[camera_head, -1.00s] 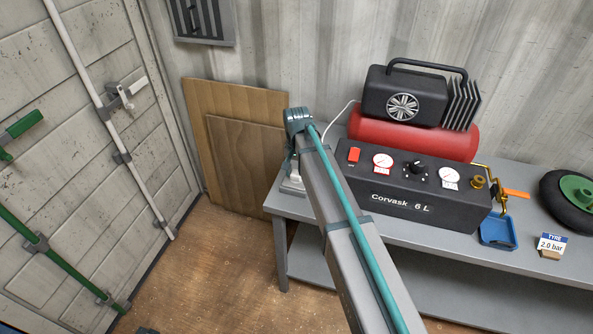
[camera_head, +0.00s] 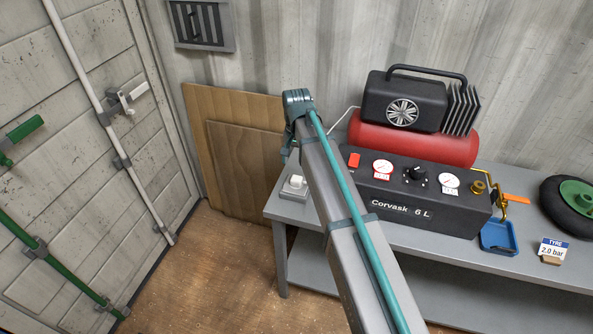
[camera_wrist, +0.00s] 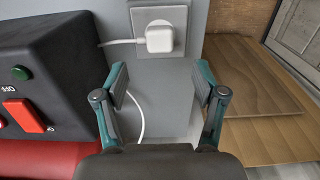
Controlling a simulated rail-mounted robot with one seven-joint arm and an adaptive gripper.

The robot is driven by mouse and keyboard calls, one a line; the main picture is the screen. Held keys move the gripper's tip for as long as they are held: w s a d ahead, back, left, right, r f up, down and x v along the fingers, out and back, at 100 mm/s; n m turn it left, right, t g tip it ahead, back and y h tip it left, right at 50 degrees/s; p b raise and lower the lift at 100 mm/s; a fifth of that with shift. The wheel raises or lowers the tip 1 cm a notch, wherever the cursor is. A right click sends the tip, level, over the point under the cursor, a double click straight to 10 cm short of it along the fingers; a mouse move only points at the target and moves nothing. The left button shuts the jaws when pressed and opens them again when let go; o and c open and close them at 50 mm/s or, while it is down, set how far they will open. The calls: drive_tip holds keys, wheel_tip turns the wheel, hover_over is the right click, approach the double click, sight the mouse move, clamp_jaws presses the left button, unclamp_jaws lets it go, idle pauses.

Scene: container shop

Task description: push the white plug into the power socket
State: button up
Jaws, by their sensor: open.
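The white plug (camera_wrist: 159,38) sits on the face of the power socket (camera_wrist: 178,15), a square grey plate at the bench end. I see no gap between them, but how deep the pins are is hidden. In the head view the plug (camera_head: 297,181) and socket (camera_head: 293,193) show left of my arm. My gripper (camera_wrist: 161,76) is open and empty. Its two teal-backed fingers are apart, and the plug lies beyond the fingertips, roughly centred between them and not touched by them. In the head view the fingers are mostly hidden behind my arm.
A white cable (camera_wrist: 138,100) runs from the plug beside the black compressor panel (camera_head: 405,190) with its red switch. The panel stands close to the gripper. The grey bench (camera_head: 430,240) carries a blue tray (camera_head: 498,238) and a wheel. Wooden boards (camera_head: 245,165) lean on the wall.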

drive_tip(key=shift+r, duration=2.1)
